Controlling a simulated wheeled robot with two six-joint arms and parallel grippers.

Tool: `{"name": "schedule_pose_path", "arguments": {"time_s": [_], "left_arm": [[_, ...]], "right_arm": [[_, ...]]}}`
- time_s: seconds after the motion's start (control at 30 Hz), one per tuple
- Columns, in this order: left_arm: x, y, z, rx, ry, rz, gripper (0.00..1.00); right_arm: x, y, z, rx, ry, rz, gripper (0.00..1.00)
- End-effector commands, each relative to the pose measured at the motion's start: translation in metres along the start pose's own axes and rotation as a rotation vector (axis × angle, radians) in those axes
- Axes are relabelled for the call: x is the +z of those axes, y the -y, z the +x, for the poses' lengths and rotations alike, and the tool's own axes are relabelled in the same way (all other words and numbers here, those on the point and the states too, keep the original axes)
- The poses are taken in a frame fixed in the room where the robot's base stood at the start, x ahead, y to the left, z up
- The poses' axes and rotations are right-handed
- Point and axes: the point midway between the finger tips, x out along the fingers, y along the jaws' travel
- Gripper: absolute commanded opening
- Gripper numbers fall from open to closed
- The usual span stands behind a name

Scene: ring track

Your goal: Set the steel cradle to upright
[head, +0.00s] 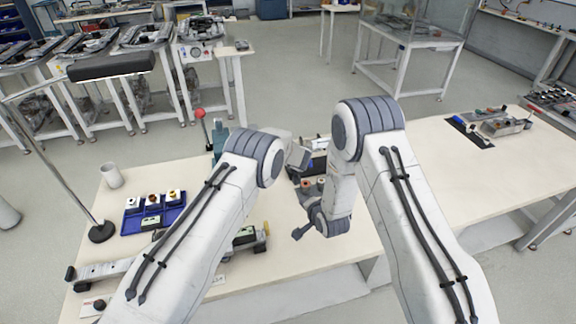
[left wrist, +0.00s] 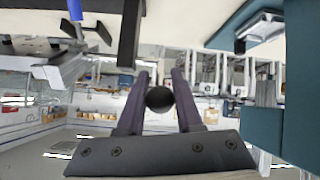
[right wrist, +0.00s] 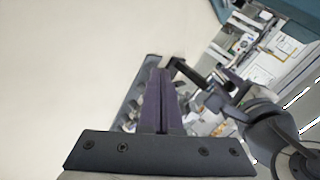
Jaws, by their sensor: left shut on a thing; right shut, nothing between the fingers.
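In the left wrist view, my left gripper (left wrist: 159,92) is shut on a round black knob (left wrist: 159,100) that sits between its two fingers. A grey steel part (left wrist: 58,68), which may be the steel cradle, shows at the upper left of that view, beside a black bar (left wrist: 130,32). I cannot tell its tilt. In the head view, my arms hide most of the work spot, and I cannot make out the cradle clearly. My right gripper (right wrist: 160,90) is shut and empty over the table; it also shows in the head view (head: 302,232).
A teal device with a red-knobbed lever (head: 201,115) stands behind my left arm. The table's right middle is clear.

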Motion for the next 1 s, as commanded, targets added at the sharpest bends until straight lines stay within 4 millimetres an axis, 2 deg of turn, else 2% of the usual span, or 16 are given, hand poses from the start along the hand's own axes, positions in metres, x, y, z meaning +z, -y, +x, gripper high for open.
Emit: {"name": "schedule_pose_path", "arguments": {"time_s": [0.03,0.1,0.23,0.4,0.6,0.8,1.0], "left_arm": [[-0.001,-0.001,-0.001,0.001,-0.001,0.000,0.00],[-0.001,-0.001,-0.001,0.001,-0.001,0.000,0.00],[0.000,-0.001,0.000,0.000,-0.001,0.000,0.00],[0.000,0.000,0.000,0.000,0.000,0.000,0.00],[0.000,0.000,0.000,0.000,0.000,0.000,0.00],[0.000,0.000,0.000,0.000,0.000,0.000,0.00],[0.000,0.000,0.000,0.000,0.000,0.000,0.00]], "right_arm": [[-0.003,-0.006,0.014,-0.046,-0.020,0.105,0.00],[-0.008,-0.004,0.028,-0.126,-0.037,0.260,0.00],[-0.015,0.002,0.048,-0.278,-0.032,0.541,0.00],[-0.019,0.011,0.063,-0.475,0.046,0.898,0.00],[-0.022,0.015,0.068,-0.669,0.212,1.261,0.00],[-0.022,0.015,0.064,-0.777,0.363,1.476,0.00],[-0.023,0.019,0.066,-0.807,0.421,1.541,0.00]]}}
